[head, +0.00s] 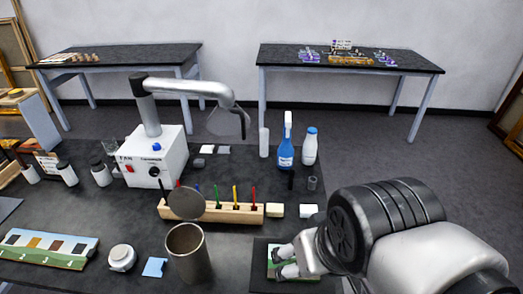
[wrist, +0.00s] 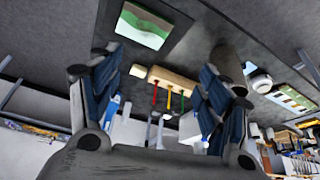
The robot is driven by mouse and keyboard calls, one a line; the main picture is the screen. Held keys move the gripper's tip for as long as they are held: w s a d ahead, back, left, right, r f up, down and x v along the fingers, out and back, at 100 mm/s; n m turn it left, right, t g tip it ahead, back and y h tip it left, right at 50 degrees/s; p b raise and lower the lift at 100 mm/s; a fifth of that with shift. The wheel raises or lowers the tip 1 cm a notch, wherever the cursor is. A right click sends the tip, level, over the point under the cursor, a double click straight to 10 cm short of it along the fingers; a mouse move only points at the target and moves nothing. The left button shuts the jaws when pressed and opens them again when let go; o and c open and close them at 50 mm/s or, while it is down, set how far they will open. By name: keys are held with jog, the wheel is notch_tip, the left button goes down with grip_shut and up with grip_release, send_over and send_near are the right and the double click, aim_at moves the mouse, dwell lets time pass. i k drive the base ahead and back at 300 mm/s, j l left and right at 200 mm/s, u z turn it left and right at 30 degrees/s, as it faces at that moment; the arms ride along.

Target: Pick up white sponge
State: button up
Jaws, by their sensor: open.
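Two small pale blocks lie side by side on the dark table in the head view, right of the wooden rack: a cream one (head: 276,211) and a whiter one (head: 308,211). The whiter block looks like the white sponge. One pale block (wrist: 138,71) shows between the fingers in the wrist view; the other seems hidden by the left finger. My gripper (head: 285,262) is open and empty, over the green-and-white pad, nearer the front edge than the blocks. Its two fingers are spread wide in the wrist view (wrist: 158,62).
The wooden rack (head: 222,212) with coloured sticks stands left of the blocks. A metal beaker (head: 189,256) stands front left. A green-and-white pad (wrist: 144,26) lies on a dark mat. A blue spray bottle (head: 286,148) and white bottle (head: 309,147) stand behind.

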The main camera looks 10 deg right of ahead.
aim_at(306, 211)
jog(key=i+l, duration=0.1)
jog(key=l, duration=0.55)
jog(key=i+l+u, duration=0.1)
jog(key=l, duration=0.6)
jog(key=i+l, duration=0.1)
jog(key=l, duration=0.55)
jog(key=i+l+u, duration=0.1)
jog(key=i, duration=0.45)
